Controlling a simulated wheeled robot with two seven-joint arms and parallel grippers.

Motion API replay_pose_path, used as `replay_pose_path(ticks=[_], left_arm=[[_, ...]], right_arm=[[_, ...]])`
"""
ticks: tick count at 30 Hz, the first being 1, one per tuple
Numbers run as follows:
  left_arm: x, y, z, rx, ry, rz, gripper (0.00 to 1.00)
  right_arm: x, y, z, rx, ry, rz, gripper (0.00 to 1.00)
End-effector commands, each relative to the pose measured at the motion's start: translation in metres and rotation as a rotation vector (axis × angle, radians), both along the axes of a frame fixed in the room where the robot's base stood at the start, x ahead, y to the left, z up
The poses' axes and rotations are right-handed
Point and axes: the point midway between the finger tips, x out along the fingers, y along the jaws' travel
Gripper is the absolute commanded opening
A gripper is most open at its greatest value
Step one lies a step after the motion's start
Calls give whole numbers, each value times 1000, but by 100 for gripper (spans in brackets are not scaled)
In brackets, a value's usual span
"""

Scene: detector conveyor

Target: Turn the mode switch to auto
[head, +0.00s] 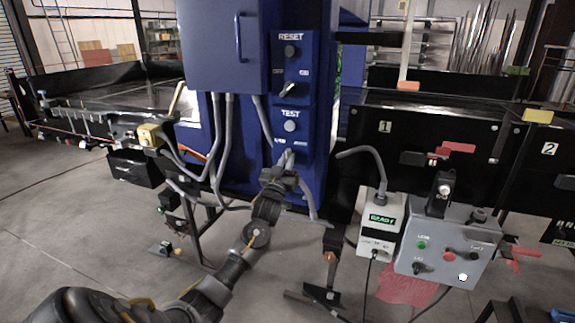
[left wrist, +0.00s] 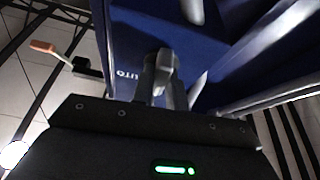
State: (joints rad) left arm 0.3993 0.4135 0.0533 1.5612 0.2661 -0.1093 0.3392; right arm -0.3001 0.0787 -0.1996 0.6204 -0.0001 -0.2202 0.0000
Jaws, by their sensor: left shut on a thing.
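The blue control panel (head: 308,168) stands in the middle of the head view, with small white labels low on its face. My left gripper (head: 288,157) reaches up to the lower part of this panel, below the TEST button. In the left wrist view, my left gripper (left wrist: 162,88) is shut on the grey lever of the mode switch (left wrist: 166,60), with a finger on each side. White letters reading "UTO" show on the blue face left of it. In the head view the gripper largely hides this switch, and its exact angle is hard to tell. My right gripper does not show.
Above are the RESET button (head: 290,51), another selector switch (head: 288,90) and the TEST button (head: 290,126). Grey conduits (head: 222,150) hang to the left. A grey control box (head: 447,252) and a white box (head: 380,225) stand at right.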

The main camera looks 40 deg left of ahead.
Motion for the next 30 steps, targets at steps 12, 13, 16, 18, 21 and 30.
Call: replay_pose_path(ticks=[12, 13, 16, 18, 21, 30], left_arm=[[-1, 2, -1, 376, 134, 0, 0], [-1, 2, -1, 403, 143, 0, 0], [-1, 2, -1, 487, 172, 0, 0], [-1, 3, -1, 543, 193, 0, 0], [-1, 3, 0, 616, 217, 0, 0], [-1, 3, 0, 768, 270, -1, 0]], right_arm=[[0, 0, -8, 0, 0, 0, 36], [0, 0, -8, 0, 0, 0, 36], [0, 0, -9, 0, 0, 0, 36], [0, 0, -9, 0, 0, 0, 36], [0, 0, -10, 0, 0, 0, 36], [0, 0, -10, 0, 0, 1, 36]])
